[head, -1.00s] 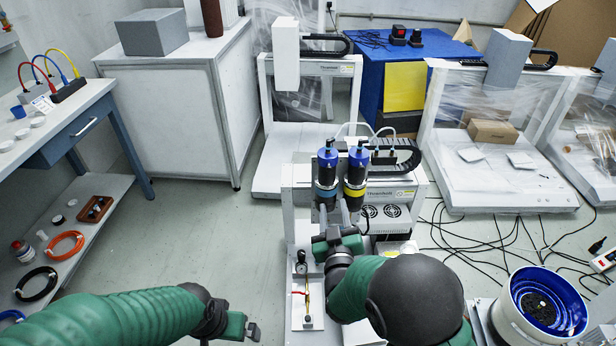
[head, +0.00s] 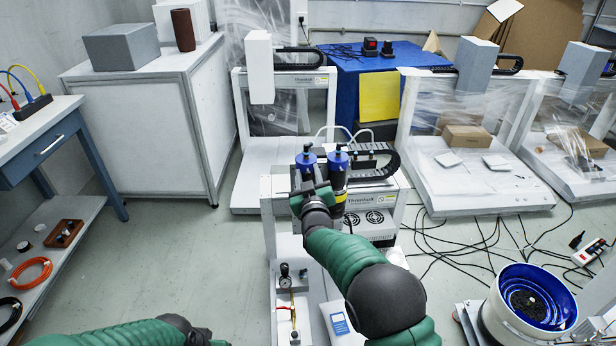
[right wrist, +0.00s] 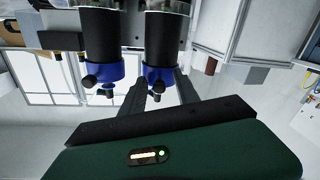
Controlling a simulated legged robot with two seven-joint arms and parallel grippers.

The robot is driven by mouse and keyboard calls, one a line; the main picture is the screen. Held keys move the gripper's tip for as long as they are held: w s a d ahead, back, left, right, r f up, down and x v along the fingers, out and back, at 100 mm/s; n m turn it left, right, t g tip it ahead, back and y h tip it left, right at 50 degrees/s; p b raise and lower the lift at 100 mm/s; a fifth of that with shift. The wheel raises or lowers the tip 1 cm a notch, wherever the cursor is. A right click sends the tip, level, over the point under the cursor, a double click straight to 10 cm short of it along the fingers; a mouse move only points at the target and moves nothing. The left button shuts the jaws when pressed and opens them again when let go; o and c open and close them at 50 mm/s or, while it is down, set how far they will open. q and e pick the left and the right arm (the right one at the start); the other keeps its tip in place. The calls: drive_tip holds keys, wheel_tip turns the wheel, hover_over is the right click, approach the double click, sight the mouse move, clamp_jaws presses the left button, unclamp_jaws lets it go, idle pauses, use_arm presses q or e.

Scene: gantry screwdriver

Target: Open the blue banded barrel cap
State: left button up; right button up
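Two dark barrels with blue caps stand side by side on the near gantry machine. The left cap (head: 306,160) is on the barrel my right gripper (head: 308,192) partly covers, so its band is hidden. The right barrel (head: 338,182) shows a yellow band. In the right wrist view, which looks upside down, the caps show as a left one (right wrist: 102,76) and a right one (right wrist: 160,76). My right gripper's fingers (right wrist: 158,92) are apart, on either side of the right cap's knob; contact is unclear. My left gripper (head: 205,338) is at the bottom edge, its fingers barely visible.
A gauge with tubing (head: 286,282) sits on the base in front. A blue-lined bowl (head: 537,300) is at lower right. Cables (head: 470,240) lie on the floor. A workbench (head: 50,140) stands left.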

drive_tip(key=shift+c, duration=0.3)
drive_tip(key=c, duration=0.7)
drive_tip(key=shift+s, duration=0.1)
clamp_jaws()
